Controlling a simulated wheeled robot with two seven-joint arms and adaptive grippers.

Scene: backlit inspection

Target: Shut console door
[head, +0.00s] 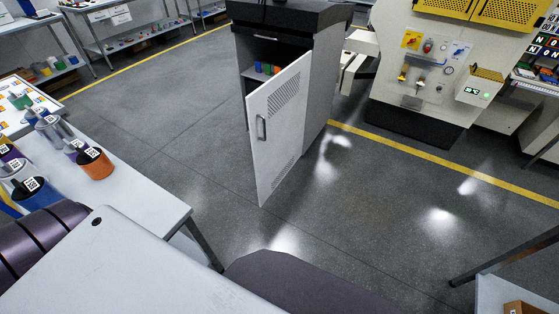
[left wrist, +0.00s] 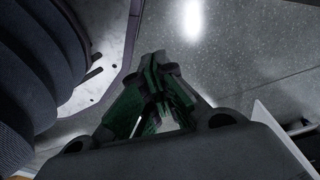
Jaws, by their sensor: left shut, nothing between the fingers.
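The console (head: 320,75) is a tall grey cabinet with a black top, standing on the floor in the upper middle of the head view. Its white door (head: 278,130) is swung open toward me, with a vertical handle (head: 261,128) and slotted vents. Small coloured items sit on a shelf inside behind the door. My left gripper (left wrist: 160,92) shows only in the left wrist view, its green and dark fingers shut with nothing between them, above the floor. Neither gripper shows in the head view. The right gripper is not seen.
A table (head: 150,195) with containers, including an orange one (head: 95,164), stands at the left. A large machine (head: 430,70) stands right of the console. A table corner with a box (head: 522,308) is at the lower right. The floor (head: 360,230) before the door is clear.

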